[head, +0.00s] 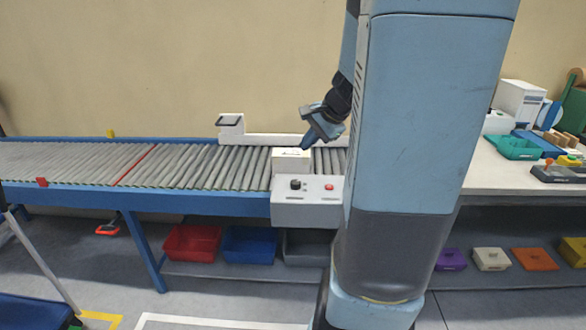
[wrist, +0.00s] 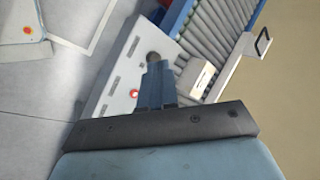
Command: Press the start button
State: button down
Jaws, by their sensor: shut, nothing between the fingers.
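A grey-white control box (head: 300,215) is fixed to the front of the conveyor. Its sloped top carries a dark round button (head: 295,184) on the left and a red button (head: 329,187) on the right. I cannot read which one is marked start. My gripper (head: 307,142) is in the air above and behind the box, angled down to the left. In the wrist view my gripper (wrist: 154,66) has its fingers together and empty. The dark button (wrist: 153,56) shows just past the fingertips, and the red button (wrist: 134,93) lies to their left. Touch is not visible.
A white carton (head: 291,160) sits on the roller conveyor (head: 90,165) just behind the box. Red (head: 192,243) and blue (head: 249,245) bins are below. A cluttered table (head: 490,180) is at right.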

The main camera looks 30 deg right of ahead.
jog(key=d+f+m+t, duration=0.1)
jog(key=d+f+m, duration=0.2)
jog(key=d, duration=0.3)
jog(key=d+f+m+t+h, duration=0.1)
jog(key=d+f+m, duration=0.2)
jog(key=d, duration=0.4)
jog(key=d+f+m, duration=0.3)
jog(key=d+m, duration=0.1)
jog(key=d, duration=0.2)
jog(key=shift+d+t, duration=0.4)
jog(key=shift+f, duration=4.35)
jog(key=shift+f, duration=0.35)
